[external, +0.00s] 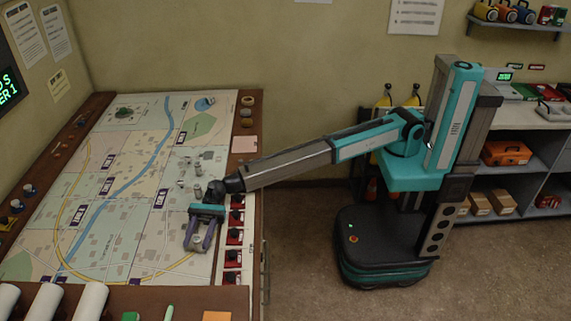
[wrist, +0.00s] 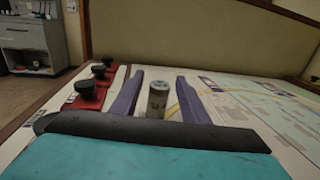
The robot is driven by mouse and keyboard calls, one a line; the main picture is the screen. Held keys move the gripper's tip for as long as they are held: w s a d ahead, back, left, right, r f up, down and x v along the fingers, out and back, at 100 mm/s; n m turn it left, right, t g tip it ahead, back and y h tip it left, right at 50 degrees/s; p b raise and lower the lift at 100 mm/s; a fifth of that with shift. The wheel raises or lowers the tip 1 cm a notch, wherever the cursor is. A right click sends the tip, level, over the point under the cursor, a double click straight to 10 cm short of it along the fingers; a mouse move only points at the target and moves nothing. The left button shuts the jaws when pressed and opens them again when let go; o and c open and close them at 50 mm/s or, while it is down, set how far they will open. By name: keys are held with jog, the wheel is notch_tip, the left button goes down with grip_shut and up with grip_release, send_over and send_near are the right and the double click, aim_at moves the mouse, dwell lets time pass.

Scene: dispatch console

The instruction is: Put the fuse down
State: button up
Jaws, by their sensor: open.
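A small grey cylindrical fuse (wrist: 158,100) with a metal cap and a worn label stands upright on the map table in the wrist view. My gripper (wrist: 160,82) is open, with one purple finger on each side of the fuse and a visible gap to both. In the external view, my gripper (external: 198,248) is low over the near right part of the map table (external: 120,235). The fuse (external: 197,239) shows there as a small pale shape between the fingers.
Several small grey cylinders (external: 197,170) stand on the map beyond my gripper. A row of red blocks with black knobs (external: 235,236) runs along the table's right edge, close beside my gripper; these knobs (wrist: 87,88) also show in the wrist view. The map's left part is mostly clear.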

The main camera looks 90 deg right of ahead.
jog(key=shift+r, duration=0.1)
jog(key=shift+r, duration=0.1)
jog(key=d, duration=0.2)
jog(key=d+b, duration=0.1)
jog(key=d, duration=0.2)
jog(key=s+d, duration=0.1)
jog(key=d, duration=0.1)
jog(key=shift+s+d, duration=0.1)
jog(key=shift+d, duration=0.1)
dwell(0.7)
